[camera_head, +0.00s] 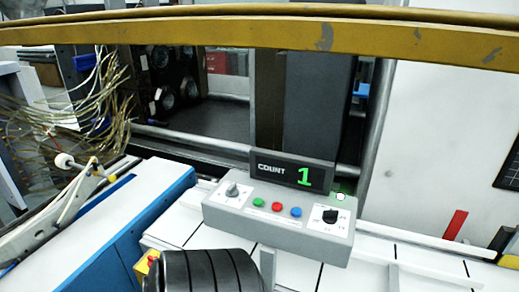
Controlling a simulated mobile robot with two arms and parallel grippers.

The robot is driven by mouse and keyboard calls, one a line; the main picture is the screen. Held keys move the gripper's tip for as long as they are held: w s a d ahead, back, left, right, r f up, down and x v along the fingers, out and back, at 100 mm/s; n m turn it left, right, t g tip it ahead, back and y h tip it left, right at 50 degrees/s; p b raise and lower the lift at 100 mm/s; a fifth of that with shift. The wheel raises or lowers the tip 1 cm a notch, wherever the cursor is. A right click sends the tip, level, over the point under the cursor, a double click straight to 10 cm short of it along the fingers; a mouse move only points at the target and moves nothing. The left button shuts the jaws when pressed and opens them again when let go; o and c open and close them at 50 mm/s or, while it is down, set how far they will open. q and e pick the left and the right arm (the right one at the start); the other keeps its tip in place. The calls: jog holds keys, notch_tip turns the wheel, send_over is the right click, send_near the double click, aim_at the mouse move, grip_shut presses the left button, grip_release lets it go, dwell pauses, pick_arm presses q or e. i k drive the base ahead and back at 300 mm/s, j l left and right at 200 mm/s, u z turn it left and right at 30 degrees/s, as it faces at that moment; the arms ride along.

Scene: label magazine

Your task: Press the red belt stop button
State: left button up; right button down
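A grey control box (285,228) stands on the white surface near the middle of the head view. A round red button (276,206) is on its sloped top, between a green button (258,202) and a blue button (295,211). Nothing covers the red button. I cannot read any label by it. Neither of my grippers is in view.
A count display (290,172) showing 1 rises behind the buttons. Two knobs (232,190) (330,216) flank them. A yellow bar (250,33) crosses above.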

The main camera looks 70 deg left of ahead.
aim_at(276, 207)
jog(key=u, duration=2.05)
